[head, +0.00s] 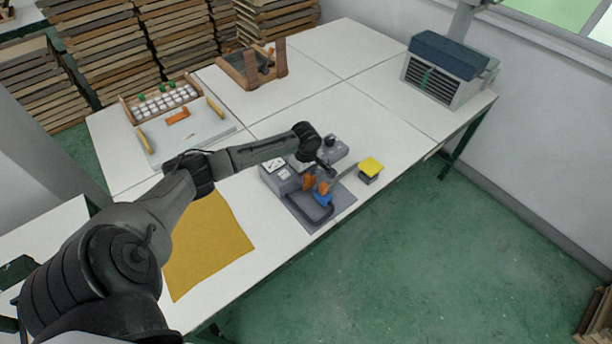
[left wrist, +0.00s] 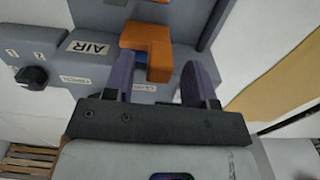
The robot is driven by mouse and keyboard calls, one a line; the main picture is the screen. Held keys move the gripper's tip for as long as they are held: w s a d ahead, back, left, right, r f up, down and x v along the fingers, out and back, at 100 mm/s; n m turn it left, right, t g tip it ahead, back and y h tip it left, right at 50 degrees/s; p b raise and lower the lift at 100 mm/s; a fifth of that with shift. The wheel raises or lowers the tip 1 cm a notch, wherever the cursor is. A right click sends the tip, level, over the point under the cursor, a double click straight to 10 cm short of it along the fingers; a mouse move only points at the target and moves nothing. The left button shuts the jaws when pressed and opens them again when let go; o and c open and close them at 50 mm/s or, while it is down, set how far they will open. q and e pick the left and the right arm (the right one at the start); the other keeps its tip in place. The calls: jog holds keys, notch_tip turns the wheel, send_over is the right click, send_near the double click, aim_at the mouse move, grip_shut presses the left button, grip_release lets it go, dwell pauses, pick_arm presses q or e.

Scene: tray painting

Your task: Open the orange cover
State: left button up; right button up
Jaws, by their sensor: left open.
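The orange cover (head: 309,182) is on the grey device (head: 294,207) near the table's front edge. In the left wrist view the orange cover (left wrist: 148,42) is an angled piece with a little blue under its edge, beside a panel labelled "AIR". My left gripper (left wrist: 161,70) is open, its two fingers on either side of the cover's lower end; I cannot tell whether they touch it. In the head view my left gripper (head: 324,178) is over the device and hides part of the cover. A blue part (head: 323,199) shows beside the orange. My right gripper is not in view.
A yellow-topped block (head: 370,167) stands right of the device. A mustard cloth (head: 208,245) lies to the left. Behind are a white tray (head: 205,137), a wooden frame (head: 232,75) and a grey-blue box unit (head: 440,75). A black knob (left wrist: 32,77) is beside the panel.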

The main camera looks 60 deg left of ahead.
pick_arm(q)
jog(key=shift+f, duration=0.45)
jog(key=shift+c, duration=0.2)
grip_shut()
